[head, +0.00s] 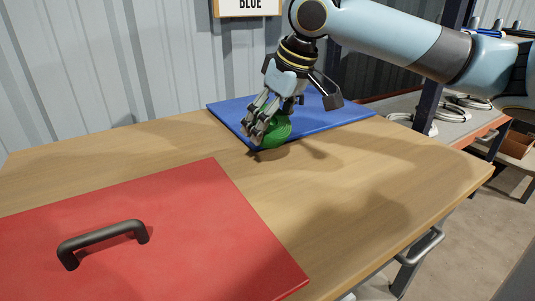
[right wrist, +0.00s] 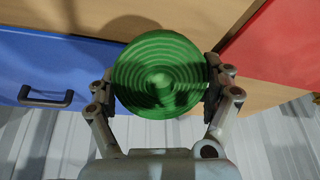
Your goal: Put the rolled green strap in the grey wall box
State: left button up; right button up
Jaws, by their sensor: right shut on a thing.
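The rolled green strap (head: 276,132) is in my right gripper (head: 264,128), over the front edge of the blue panel on the wooden table. In the right wrist view the strap (right wrist: 160,78) shows as a flat spiral disc, with a finger of the gripper (right wrist: 160,95) against each side. The gripper is shut on it. I cannot tell whether the strap touches the table. My left gripper is in neither view. I see no grey wall box.
A blue panel (head: 335,119) lies at the table's back; its dark handle (right wrist: 46,96) shows in the right wrist view. A red panel (head: 190,220) with a dark handle (head: 103,240) covers the front left. Bare wood (head: 350,190) is clear at right. Shelves (head: 450,118) hold white cable coils.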

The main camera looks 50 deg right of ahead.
jog(key=shift+w+d+f, duration=0.1)
jog(key=shift+w+f, duration=0.05)
jog(key=shift+w, duration=0.1)
notch_tip(320, 180, down, 4)
jog(key=shift+b, duration=0.8)
jog(key=o, duration=1.5)
